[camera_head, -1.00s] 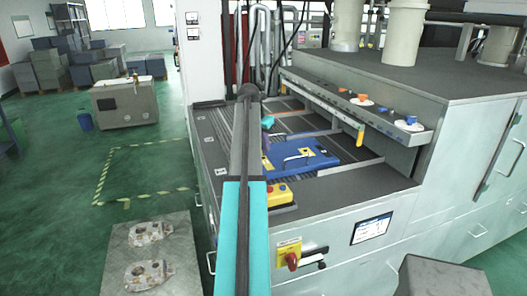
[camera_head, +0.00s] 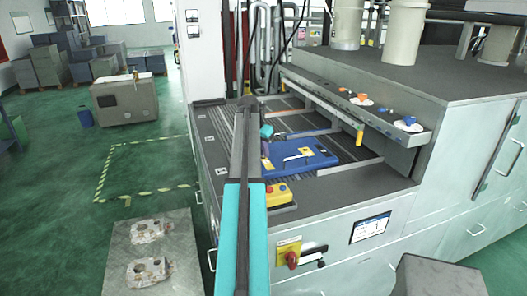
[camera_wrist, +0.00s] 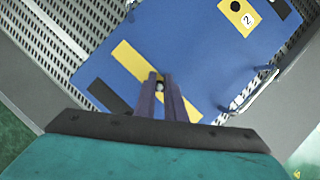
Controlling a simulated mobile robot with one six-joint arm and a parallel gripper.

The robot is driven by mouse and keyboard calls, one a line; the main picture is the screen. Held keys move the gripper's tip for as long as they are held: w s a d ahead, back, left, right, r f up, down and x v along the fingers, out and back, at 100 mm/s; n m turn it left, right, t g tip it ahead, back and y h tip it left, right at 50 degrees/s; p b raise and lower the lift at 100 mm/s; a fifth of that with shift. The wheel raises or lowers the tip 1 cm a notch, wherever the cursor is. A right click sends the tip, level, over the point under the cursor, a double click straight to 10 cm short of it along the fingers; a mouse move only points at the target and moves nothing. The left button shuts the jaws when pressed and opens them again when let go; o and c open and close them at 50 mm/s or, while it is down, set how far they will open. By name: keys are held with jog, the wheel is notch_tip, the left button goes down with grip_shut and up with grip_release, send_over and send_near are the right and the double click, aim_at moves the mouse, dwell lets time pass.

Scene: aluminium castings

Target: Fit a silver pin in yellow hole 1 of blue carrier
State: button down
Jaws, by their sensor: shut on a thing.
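The blue carrier (camera_head: 318,158) lies flat in the machine's bed; it also shows in the wrist view (camera_wrist: 185,45). My gripper (camera_wrist: 160,84) is shut on a silver pin (camera_wrist: 160,87), of which only a small bright end shows between the purple fingers. The fingers are over a yellow patch (camera_wrist: 128,62) on the carrier and cover part of it. Hole 1 and its number are not visible there. Another yellow patch (camera_wrist: 233,6), marked 2, has a dark hole. In the head view my gripper (camera_head: 265,152) is at the carrier's left side. Whether the pin touches the carrier cannot be told.
A metal handle (camera_wrist: 262,92) stands up from the carrier's edge, right of my gripper. A slotted bed (camera_wrist: 60,40) surrounds the carrier. A rail with a yellow end (camera_head: 359,136) hangs above the bed. Castings (camera_head: 150,231) lie on a plate at front left.

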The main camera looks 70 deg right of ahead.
jog(key=shift+s+a+f, duration=0.1)
jog(key=shift+a+f, duration=0.1)
jog(key=shift+f, duration=0.25)
jog(key=shift+a+f, duration=0.1)
jog(key=shift+f, duration=0.1)
jog(key=c, duration=1.8)
grip_release()
jog(key=shift+r, duration=0.55)
jog(key=shift+r+b, duration=0.25)
jog(key=shift+b, duration=0.05)
jog(key=b+v, duration=0.2)
jog(key=v, duration=0.9)
jog(key=shift+r+b, duration=0.3)
jog(key=shift+r, duration=0.1)
